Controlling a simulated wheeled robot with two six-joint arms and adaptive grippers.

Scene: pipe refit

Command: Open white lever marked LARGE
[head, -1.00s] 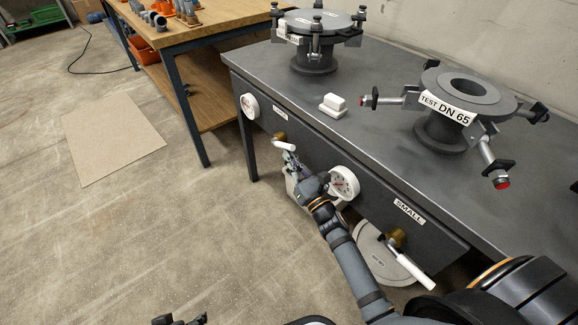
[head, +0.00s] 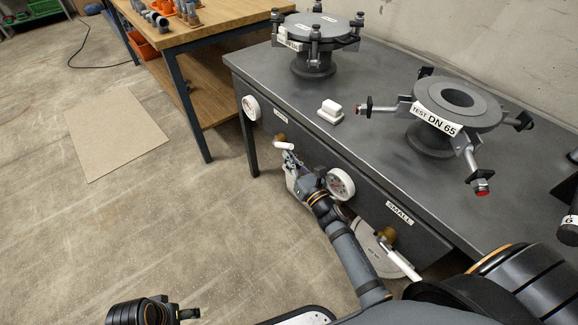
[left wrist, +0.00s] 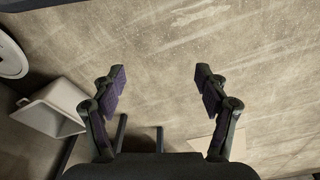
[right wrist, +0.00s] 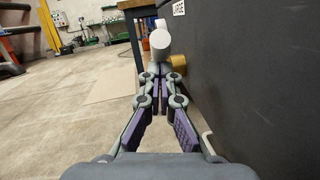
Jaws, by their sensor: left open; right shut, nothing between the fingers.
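The white lever (head: 284,146) under the small bench label (head: 281,113), too small to read surely, sits on a brass valve (head: 279,137) on the bench's front. In the right wrist view the lever (right wrist: 159,42) shows its rounded white end straight ahead, with the brass fitting (right wrist: 178,63) at its right. My right gripper (head: 290,157) is shut and empty, its tips just before the lever; whether they touch I cannot tell. My left gripper (head: 190,314) is low over the floor, away from the bench. In the left wrist view it (left wrist: 160,75) is open and empty.
A second white lever (head: 403,264) hangs by the SMALL label (head: 399,213). A round gauge (head: 340,184) is close beside my right wrist; another (head: 251,108) is farther left. The DN 65 flange (head: 457,97) stands on the grey bench (head: 365,135). Floor left is open.

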